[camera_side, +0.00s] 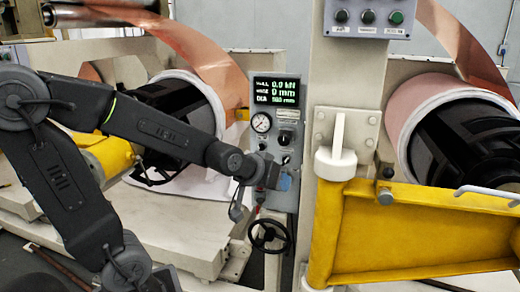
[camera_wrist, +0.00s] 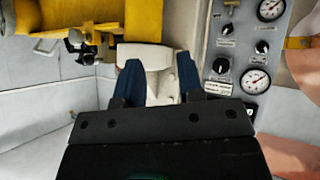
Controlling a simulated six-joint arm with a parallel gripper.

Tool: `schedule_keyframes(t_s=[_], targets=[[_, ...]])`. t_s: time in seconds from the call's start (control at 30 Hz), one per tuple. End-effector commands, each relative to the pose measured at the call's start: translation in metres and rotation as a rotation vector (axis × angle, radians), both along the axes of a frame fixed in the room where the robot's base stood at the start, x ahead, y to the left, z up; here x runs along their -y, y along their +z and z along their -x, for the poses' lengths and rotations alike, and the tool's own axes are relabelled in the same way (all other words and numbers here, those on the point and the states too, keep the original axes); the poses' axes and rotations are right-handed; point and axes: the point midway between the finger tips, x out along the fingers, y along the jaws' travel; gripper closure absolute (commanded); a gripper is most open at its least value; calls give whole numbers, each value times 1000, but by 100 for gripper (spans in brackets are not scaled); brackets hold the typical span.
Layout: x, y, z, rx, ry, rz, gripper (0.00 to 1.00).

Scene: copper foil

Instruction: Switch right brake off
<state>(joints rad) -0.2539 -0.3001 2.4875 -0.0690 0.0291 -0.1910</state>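The grey control panel (camera_side: 289,115) stands upright mid-view in the side view, with a lit green-digit display (camera_side: 277,91), a round gauge (camera_side: 261,122) and black knobs (camera_side: 285,139). In the wrist view the panel (camera_wrist: 238,70) is at the right, with two gauges and several black knobs (camera_wrist: 221,66). The labels are too small to read, so I cannot tell which control is the right brake. My gripper (camera_side: 284,181) is in front of the panel's lower part and hides some of it. In the wrist view its blue fingers (camera_wrist: 160,75) are apart, with the panel controls to their right.
A black handwheel (camera_side: 269,235) is below my gripper. A yellow swing arm (camera_side: 420,230) with a pale hinge block (camera_side: 336,163) stands right of the panel. Copper foil rolls (camera_side: 195,85) (camera_side: 410,100) flank it. In the wrist view a pale block (camera_wrist: 160,58) appears between the fingers.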

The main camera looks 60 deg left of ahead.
Motion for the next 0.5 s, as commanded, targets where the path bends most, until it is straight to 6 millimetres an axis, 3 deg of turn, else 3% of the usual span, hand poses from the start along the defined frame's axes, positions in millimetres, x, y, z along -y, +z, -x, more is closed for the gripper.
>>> schedule_keyframes(t_s=[0.1,0.23,0.4,0.5], targets=[[-45,-15,-26,132,148,14,65],[-95,-27,-40,292,298,7,65],[-155,-44,-38,492,469,-30,65],[-179,-50,-31,584,536,-58,65]])
